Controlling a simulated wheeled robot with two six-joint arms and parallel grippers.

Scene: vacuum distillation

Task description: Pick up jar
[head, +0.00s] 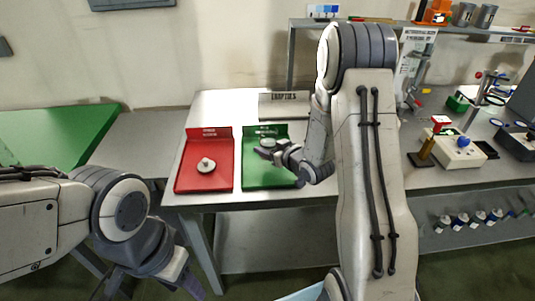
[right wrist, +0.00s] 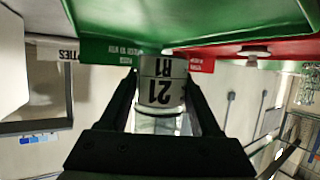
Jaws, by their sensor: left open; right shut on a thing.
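The jar (right wrist: 161,92) is between the two fingers of my right gripper in the right wrist view, with a black-and-white label reading "21 R1" facing the camera. My right gripper (head: 268,151) is shut on it at the green tray (head: 262,180) in the head view. There the jar is mostly hidden by the gripper, and only a small pale top (head: 268,142) shows. I cannot tell whether the jar touches the tray. My left gripper (head: 152,286) is open and empty, low at the bottom left, in front of the table and apart from the jar.
A red tray (head: 188,181) left of the green one holds a pale, knobbed round piece (head: 206,165). A sign (head: 284,105) stands behind the trays. Lab equipment (head: 458,148) crowds the right side of the table. A shelf (head: 463,33) runs above the back.

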